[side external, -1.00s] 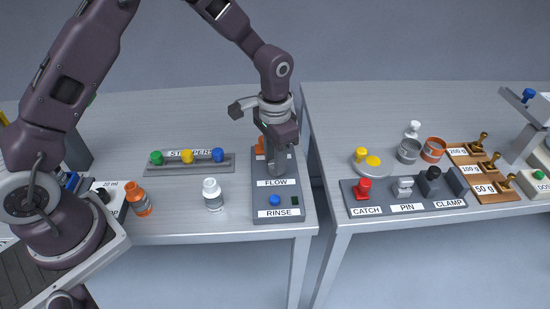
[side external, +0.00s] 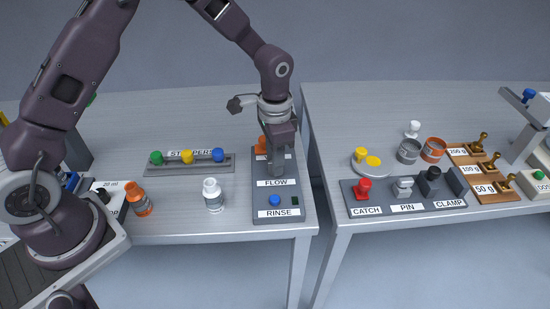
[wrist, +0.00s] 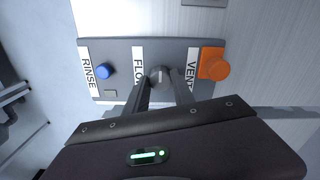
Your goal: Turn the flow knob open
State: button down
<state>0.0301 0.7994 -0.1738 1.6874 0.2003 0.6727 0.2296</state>
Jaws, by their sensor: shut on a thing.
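The flow knob (wrist: 160,75) is a small grey knob on a dark grey panel (wrist: 120,48), beside the FLOW label. My gripper (wrist: 162,82) is shut on the flow knob, with one finger on each side of it in the wrist view. In the side view my gripper (side external: 274,165) reaches down onto the panel just behind the FLOW label (side external: 275,183) and hides the knob. How far the knob is turned cannot be told.
On the same panel are a blue RINSE button (side external: 274,200) and an orange VENT knob (wrist: 215,64), close to my fingers.

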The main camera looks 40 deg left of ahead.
jog(key=c, duration=1.1)
grip_release()
jog(key=shift+o, duration=0.2)
notch_tip(320, 180, up, 7)
jog(key=shift+r, duration=0.1)
jog(key=shift+r, duration=0.1)
notch_tip(320, 180, up, 6)
jog(key=t, duration=0.1)
send_over(262, 176)
jog(key=s+a+r+n+t, duration=0.2)
jog(key=s+a+r+n, duration=0.1)
jog(key=s+r, duration=0.5)
jog(key=s+a+r+n+t, duration=0.1)
jog(key=s+r+n+t, duration=0.1)
jog(key=s, duration=1.3)
jog(key=shift+s+a+n+t, duration=0.15)
jog(key=shift+s+n+t, duration=0.15)
jog(key=shift+n, duration=0.3)
